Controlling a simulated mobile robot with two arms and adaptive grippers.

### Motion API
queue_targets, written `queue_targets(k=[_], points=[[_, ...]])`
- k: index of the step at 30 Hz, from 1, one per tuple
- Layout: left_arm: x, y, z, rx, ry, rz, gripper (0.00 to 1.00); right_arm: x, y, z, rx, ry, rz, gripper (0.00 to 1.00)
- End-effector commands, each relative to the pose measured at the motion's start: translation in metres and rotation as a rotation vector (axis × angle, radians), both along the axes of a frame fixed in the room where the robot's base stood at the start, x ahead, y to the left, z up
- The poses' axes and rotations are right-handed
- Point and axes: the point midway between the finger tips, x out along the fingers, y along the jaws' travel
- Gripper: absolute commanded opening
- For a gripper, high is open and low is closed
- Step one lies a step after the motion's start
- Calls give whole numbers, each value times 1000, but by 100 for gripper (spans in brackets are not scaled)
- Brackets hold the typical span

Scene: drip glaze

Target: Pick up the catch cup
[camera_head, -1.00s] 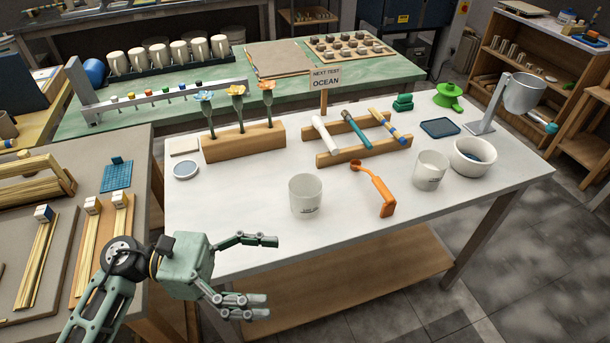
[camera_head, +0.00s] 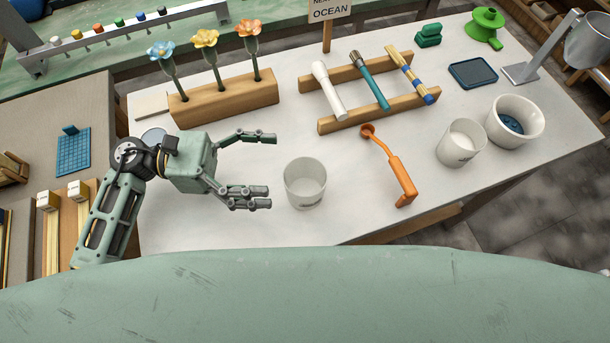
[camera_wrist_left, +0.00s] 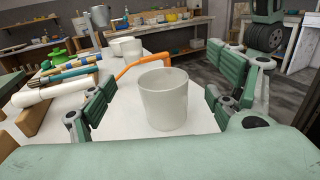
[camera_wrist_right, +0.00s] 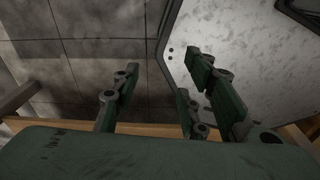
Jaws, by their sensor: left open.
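A pale translucent cup (camera_head: 305,182) stands upright near the front of the white table. A similar cup (camera_head: 460,143) stands further right; no label I can read tells which is the catch cup. My left gripper (camera_head: 268,170) is open and empty just left of the nearer cup, fingers pointing at it. In the left wrist view the nearer cup (camera_wrist_left: 163,98) appears centred between the spread fingers, with visible gaps on both sides. My right gripper (camera_wrist_right: 161,62) shows only in its wrist view, its fingers apart with nothing between them.
An orange ladle-like tool (camera_head: 400,182) lies right of the nearer cup. Behind are a wooden rack (camera_head: 330,122) with tools and a flower block (camera_head: 222,102). A white bowl (camera_head: 515,104) stands beside the farther cup. The table front near the cup is clear.

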Motion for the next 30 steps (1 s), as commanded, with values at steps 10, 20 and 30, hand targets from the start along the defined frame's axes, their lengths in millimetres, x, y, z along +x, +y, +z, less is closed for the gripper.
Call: queue_targets(k=[10,20,30], points=[[-1,-8,-48,-4,0,-1,82,11,4,14,6,-19,0,40],[-4,-44,-46,-5,3,0,82,16,6,33,8,-27,1,40],[-6,-75,-50,0,1,0,82,13,5,43,8,-21,2,40]])
